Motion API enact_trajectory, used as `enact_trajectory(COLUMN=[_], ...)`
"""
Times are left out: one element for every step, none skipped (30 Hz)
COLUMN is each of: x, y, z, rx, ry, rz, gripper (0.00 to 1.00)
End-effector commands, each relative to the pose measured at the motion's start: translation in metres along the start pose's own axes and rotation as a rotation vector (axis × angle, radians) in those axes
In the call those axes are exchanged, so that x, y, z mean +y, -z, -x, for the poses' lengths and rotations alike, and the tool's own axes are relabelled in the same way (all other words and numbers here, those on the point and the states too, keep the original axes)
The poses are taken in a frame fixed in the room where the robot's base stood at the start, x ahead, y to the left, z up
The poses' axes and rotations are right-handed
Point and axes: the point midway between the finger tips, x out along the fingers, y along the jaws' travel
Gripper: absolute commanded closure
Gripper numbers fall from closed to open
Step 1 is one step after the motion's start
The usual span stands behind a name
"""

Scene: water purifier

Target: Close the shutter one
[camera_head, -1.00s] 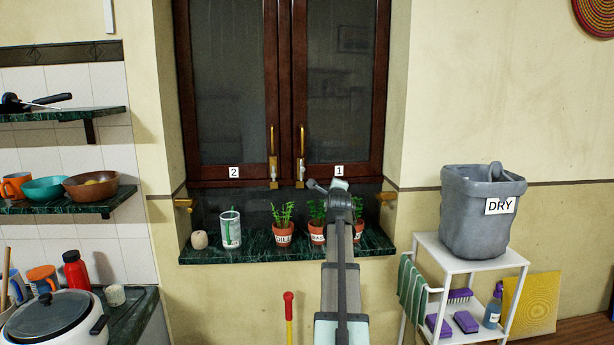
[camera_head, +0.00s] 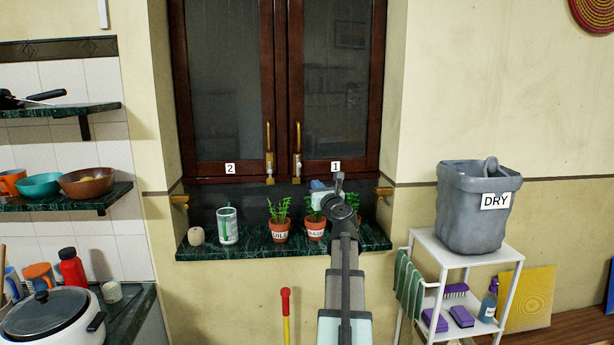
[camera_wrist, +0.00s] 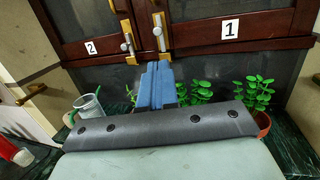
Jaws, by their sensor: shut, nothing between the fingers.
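Shutter one (camera_head: 335,75) is the right-hand dark wood and glass panel, marked with a "1" label (camera_head: 335,166). It hangs beside shutter two (camera_head: 226,75), and the two look about level, though I cannot tell whether a small gap remains. A brass handle with a bolt (camera_head: 297,165) sits at shutter one's lower left edge; it also shows in the wrist view (camera_wrist: 160,32). My gripper (camera_head: 318,186) is just below shutter one, in front of the window recess. In the wrist view its blue fingers (camera_wrist: 155,82) are shut and empty, below the handles, with no clear contact.
The green marble sill (camera_head: 255,245) holds a tumbler (camera_head: 227,226), a small round pot (camera_head: 197,236) and potted herbs (camera_head: 280,233) close under my arm. Brass brackets (camera_head: 383,192) stick out from the recess sides. A white cart (camera_head: 425,240) with a grey bin stands right.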

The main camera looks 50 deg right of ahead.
Motion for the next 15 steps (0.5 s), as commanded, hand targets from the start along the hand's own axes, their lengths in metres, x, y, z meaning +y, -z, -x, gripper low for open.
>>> enact_trajectory(x=[0.0,0.0,0.0,-0.001,-0.001,-0.001,-0.001,-0.001,-0.001,-0.001,-0.002,-0.002,-0.002,-0.001,-0.001], y=[0.0,0.0,0.0,0.0,0.0,0.0,0.0,0.0,0.0,0.0,0.0,0.0,0.0,0.0,0.0], z=[-0.002,-0.004,-0.006,-0.008,-0.01,-0.014,-0.017,-0.021,-0.026,-0.03,-0.035,-0.041,-0.046,-0.051,-0.058], rx=[0.0,0.001,0.001,0.001,0.001,0.001,0.001,0.002,0.002,0.002,0.002,0.002,0.002,0.002,0.002], ry=[0.0,0.0,0.0,0.0,0.0,0.0,0.0,0.0,0.0,0.0,0.0,0.001,0.001,0.0,0.0], rz=[-0.003,-0.004,-0.003,-0.003,-0.003,-0.002,-0.002,-0.002,-0.001,-0.001,-0.001,-0.001,-0.001,-0.001,-0.001], gripper=[1.0,1.0,1.0,1.0,1.0,1.0,1.0,1.0,1.0,1.0,1.0,1.0,1.0,1.0,1.0])
